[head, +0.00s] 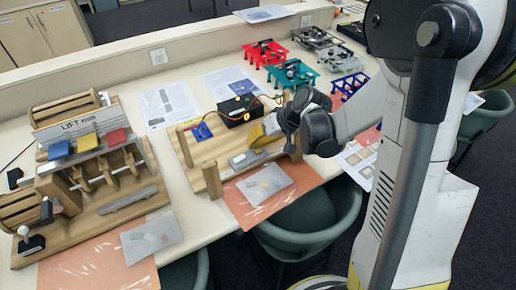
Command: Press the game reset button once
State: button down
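A wooden game-like stand (212,178) with upright posts sits on the table near the middle. It carries a blue part (202,131), a black box (236,107) with yellow spots and wires, and a grey plate (247,158). I cannot tell which part is the reset button. My gripper (279,124), dark grey, is over the right side of this stand, beside a yellow piece (263,132). Its fingertips are small and partly hidden, so contact and opening are unclear.
A wooden "LIFT" model (98,202) with blue, yellow and red blocks stands at the left. Red (263,52), teal (292,74) and grey frame models stand behind. Papers lie between. Green chairs (310,222) stand against the table's front edge.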

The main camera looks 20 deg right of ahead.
aim_at(255, 150)
jog(key=shift+r, duration=0.3)
jog(key=shift+r+p, duration=1.9)
jog(key=shift+r, duration=0.65)
jog(key=s+r+t+h+b, duration=0.1)
jog(key=s+r+h+b, duration=0.1)
jog(key=s, duration=0.7)
jog(key=s+d+r+t+h+b, duration=0.1)
jog(key=s+r+h+b, duration=0.2)
jog(key=s, duration=0.7)
jog(key=shift+s+r+m+b, duration=0.3)
jog(key=shift+r+b, duration=0.15)
jog(key=shift+r, duration=0.1)
